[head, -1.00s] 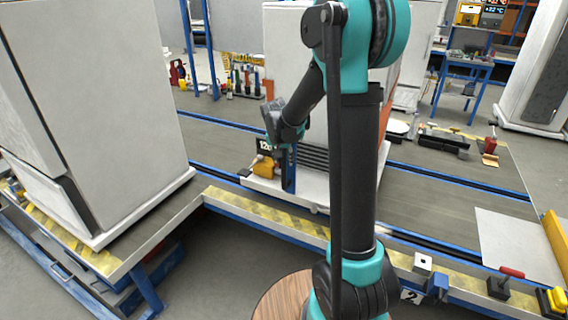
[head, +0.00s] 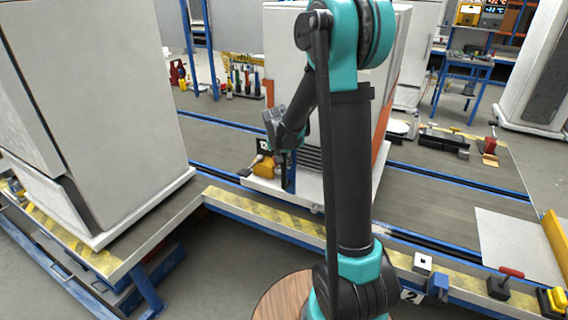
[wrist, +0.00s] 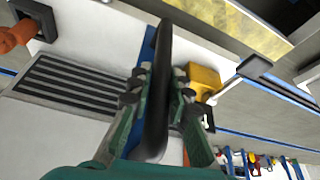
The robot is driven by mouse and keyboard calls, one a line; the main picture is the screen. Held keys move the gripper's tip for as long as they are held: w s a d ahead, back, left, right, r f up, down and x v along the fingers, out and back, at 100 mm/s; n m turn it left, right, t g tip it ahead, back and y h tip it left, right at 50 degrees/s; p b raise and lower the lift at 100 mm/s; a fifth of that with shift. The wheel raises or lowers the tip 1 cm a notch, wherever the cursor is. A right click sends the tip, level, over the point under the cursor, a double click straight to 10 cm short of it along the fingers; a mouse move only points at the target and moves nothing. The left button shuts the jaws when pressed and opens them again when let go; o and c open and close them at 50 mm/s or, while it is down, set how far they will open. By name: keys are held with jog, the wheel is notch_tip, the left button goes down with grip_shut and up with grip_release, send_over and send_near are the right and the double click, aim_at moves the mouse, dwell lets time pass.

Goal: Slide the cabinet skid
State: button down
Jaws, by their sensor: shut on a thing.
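The white cabinet (head: 286,80) stands upright on its pale skid (head: 308,192), on the rail track in the middle of the head view. A blue upright (head: 290,172) with a dark handle stands at its near face. My gripper (head: 287,155) is at this handle; its fingers are partly hidden in the head view. In the wrist view my gripper (wrist: 160,85) is shut on the black handle (wrist: 164,45), with a finger on each side. The blue upright is just behind it. My arm hides part of the cabinet and skid.
A yellow-orange fitting (wrist: 203,78) is close beside the handle, and a dark slatted vent (wrist: 75,90) is on the other side. Another tall white cabinet (head: 95,110) stands on a platform at left. The grey track deck (head: 440,195) is largely clear to the right.

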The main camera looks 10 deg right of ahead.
jog(key=w+a, duration=0.8)
jog(key=a, duration=0.3)
jog(key=shift+w+a, duration=0.2)
jog(key=shift+a, duration=0.05)
jog(key=c, duration=1.6)
grip_release()
jog(key=shift+a, duration=0.1)
jog(key=shift+o, duration=0.9)
jog(key=v, duration=1.2)
